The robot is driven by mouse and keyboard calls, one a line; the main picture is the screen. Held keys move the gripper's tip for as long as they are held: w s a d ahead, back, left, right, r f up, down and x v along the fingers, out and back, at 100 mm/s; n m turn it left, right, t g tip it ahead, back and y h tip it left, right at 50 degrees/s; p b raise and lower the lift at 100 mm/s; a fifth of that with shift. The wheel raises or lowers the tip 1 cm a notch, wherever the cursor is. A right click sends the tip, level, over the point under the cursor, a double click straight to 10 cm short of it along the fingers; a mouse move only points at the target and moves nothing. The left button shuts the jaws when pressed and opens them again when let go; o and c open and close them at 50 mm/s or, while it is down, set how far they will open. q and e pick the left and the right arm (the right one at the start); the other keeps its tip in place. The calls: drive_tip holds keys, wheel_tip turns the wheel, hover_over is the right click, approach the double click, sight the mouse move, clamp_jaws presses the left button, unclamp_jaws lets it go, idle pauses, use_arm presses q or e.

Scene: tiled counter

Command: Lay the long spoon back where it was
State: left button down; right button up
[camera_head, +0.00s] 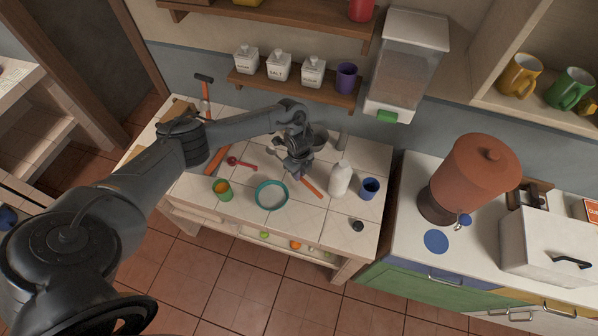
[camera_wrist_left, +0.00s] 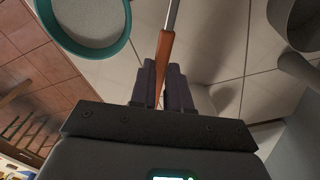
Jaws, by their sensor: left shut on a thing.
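The long spoon has an orange handle (camera_head: 312,188) and a thin metal shaft. My left gripper (camera_head: 297,172) is shut on the handle, pointing down over the middle of the tiled counter. In the left wrist view, the handle (camera_wrist_left: 163,50) runs between the two fingers (camera_wrist_left: 161,74), with the metal shaft going away at the top. In the head view my gripper covers part of the spoon; a small grey bowl end (camera_head: 271,152) shows left of the gripper. I cannot tell whether the spoon touches the tiles. My right gripper is not in view.
A teal-rimmed round dish (camera_head: 259,198) stands just left of the handle. A white bottle (camera_head: 340,180) and a blue cup (camera_head: 369,188) stand to the right. The front right tiles are mostly clear.

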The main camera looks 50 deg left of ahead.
use_arm(q)
wheel_tip(320, 180, down, 5)
drive_tip(key=b, duration=0.4)
drive_tip(key=shift+r, duration=0.15)
drive_tip(key=shift+f+b, duration=0.75)
drive_tip(key=shift+f, duration=0.6)
drive_tip(key=c, duration=1)
unclamp_jaws()
drive_tip(key=shift+r, duration=0.15)
